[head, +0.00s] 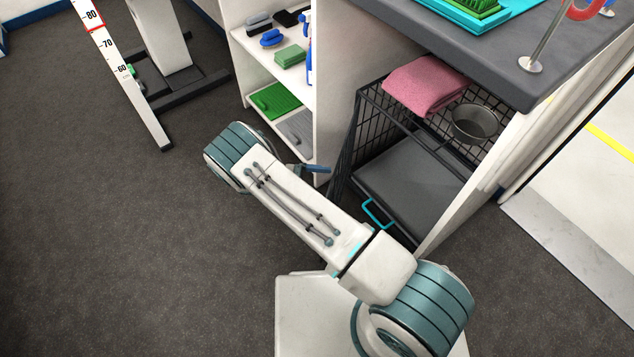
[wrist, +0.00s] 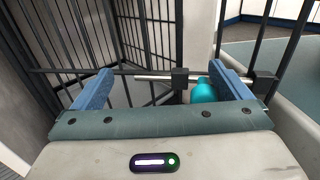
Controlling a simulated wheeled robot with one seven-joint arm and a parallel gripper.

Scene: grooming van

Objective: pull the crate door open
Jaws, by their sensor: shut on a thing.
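The crate (head: 398,122) is a black wire cage under the grey counter. Its wire door (head: 345,140) shows nearly edge-on at the crate's left side and stands at an angle to it. In the wrist view, the door's dark bars (wrist: 263,55) carry a silver latch rod (wrist: 152,78) with a dark block and a teal knob (wrist: 203,91). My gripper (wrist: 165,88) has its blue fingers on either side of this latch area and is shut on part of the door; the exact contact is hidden. In the head view, one blue finger (head: 315,168) shows beside the door.
A white shelf unit (head: 320,85) with brushes stands close left of the crate. A pink towel (head: 425,85) and a grey bowl (head: 475,122) sit on top.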

